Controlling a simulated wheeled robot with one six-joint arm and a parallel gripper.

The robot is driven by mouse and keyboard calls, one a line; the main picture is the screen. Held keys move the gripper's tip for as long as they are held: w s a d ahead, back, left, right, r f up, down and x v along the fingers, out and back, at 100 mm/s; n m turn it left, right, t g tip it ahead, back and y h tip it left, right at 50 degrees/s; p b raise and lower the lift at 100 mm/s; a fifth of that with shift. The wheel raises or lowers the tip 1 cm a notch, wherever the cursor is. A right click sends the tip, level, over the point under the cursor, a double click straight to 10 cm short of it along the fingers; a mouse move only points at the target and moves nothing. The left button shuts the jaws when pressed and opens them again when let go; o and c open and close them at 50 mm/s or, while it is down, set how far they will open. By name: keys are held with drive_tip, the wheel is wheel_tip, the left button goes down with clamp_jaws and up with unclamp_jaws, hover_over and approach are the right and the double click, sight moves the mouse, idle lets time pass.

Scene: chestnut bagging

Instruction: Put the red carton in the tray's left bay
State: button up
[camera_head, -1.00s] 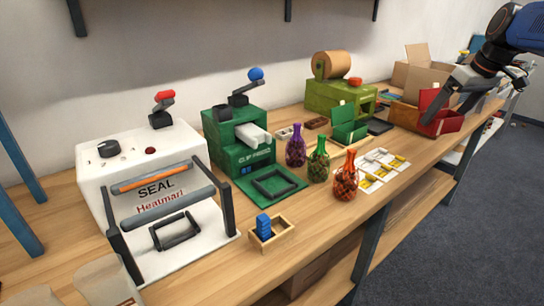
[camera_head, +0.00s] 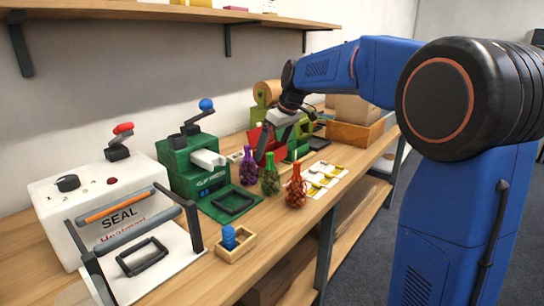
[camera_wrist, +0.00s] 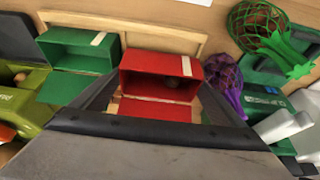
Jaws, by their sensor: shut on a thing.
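The red carton (camera_wrist: 160,65) is open, with its flap folded out and a small round brown thing inside. It also shows in the head view (camera_head: 254,134). My gripper (camera_wrist: 162,85) is shut on it, one finger at each side; it also shows in the head view (camera_head: 270,142). The wooden tray (camera_wrist: 125,27) lies under the cartons, mostly hidden. A green open carton (camera_wrist: 78,55) stands at its left in the wrist view; it shows behind my gripper in the head view (camera_head: 300,140). The red carton is over the tray's other part; I cannot tell whether it touches the floor.
Purple (camera_head: 248,168), green (camera_head: 270,175) and red (camera_head: 296,187) net bags stand close in front of my gripper. The green clip press (camera_head: 190,165) is to the left, the white sealer (camera_head: 100,205) farther left. Cards (camera_head: 322,178) lie at right. A wooden crate (camera_head: 355,135) stands behind.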

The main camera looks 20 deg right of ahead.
drive_tip(key=shift+d+f, duration=0.1)
drive_tip(key=shift+f, duration=1.5)
drive_tip(key=o, duration=0.9)
drive_tip(key=shift+f, duration=0.15)
drive_tip(key=shift+o, duration=0.2)
drive_tip(key=v, duration=1.2)
drive_tip(key=shift+r, duration=0.2)
